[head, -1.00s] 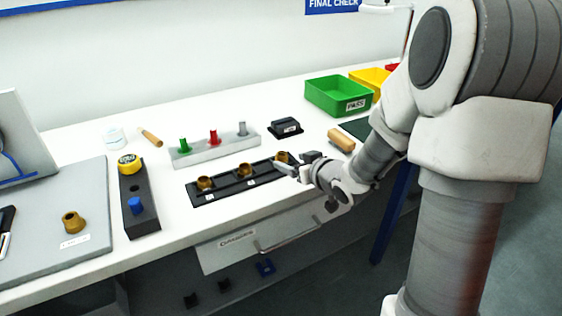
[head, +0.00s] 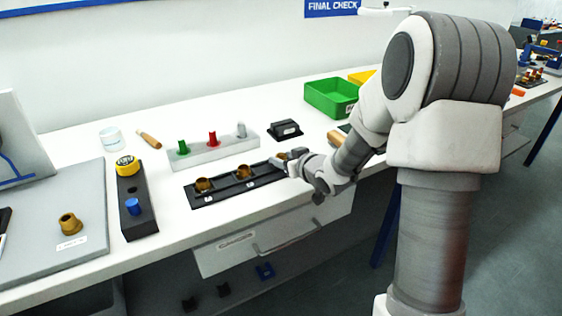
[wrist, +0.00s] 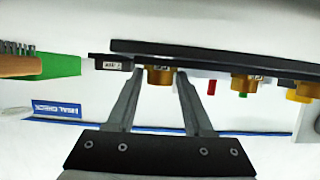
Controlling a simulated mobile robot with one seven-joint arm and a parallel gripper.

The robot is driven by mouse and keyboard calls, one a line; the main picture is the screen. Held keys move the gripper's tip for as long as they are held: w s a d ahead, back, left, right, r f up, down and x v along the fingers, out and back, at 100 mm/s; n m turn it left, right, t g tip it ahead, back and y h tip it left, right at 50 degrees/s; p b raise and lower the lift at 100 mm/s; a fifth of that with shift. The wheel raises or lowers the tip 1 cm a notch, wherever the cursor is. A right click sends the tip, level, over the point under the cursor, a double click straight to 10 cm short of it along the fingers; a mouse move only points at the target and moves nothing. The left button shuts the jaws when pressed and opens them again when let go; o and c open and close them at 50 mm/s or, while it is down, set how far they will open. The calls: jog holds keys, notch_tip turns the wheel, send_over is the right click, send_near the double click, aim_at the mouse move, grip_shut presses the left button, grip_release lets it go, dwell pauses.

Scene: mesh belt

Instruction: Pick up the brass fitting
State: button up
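A black tray (head: 222,189) on the white bench holds brass fittings, one at its left end (head: 203,185), one in the middle (head: 243,171) and one at its right end (head: 281,157), partly hidden by my gripper. My gripper (head: 287,163) is at that right end. In the wrist view my gripper (wrist: 160,76) is open, its fingertips on either side of the end fitting (wrist: 158,77), with small gaps showing. The tray (wrist: 220,53) shows across the top of that view. Another brass fitting (head: 69,223) stands on the grey mat at far left.
A grey block (head: 215,149) with green, red and grey pegs stands behind the tray. A black labelled block (head: 285,130) and a green bin (head: 328,98) are behind my gripper. A dark holder (head: 136,212) with yellow and blue pieces stands left. A drawer is below.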

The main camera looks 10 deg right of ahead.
grip_shut()
jog(key=shift+r, duration=0.15)
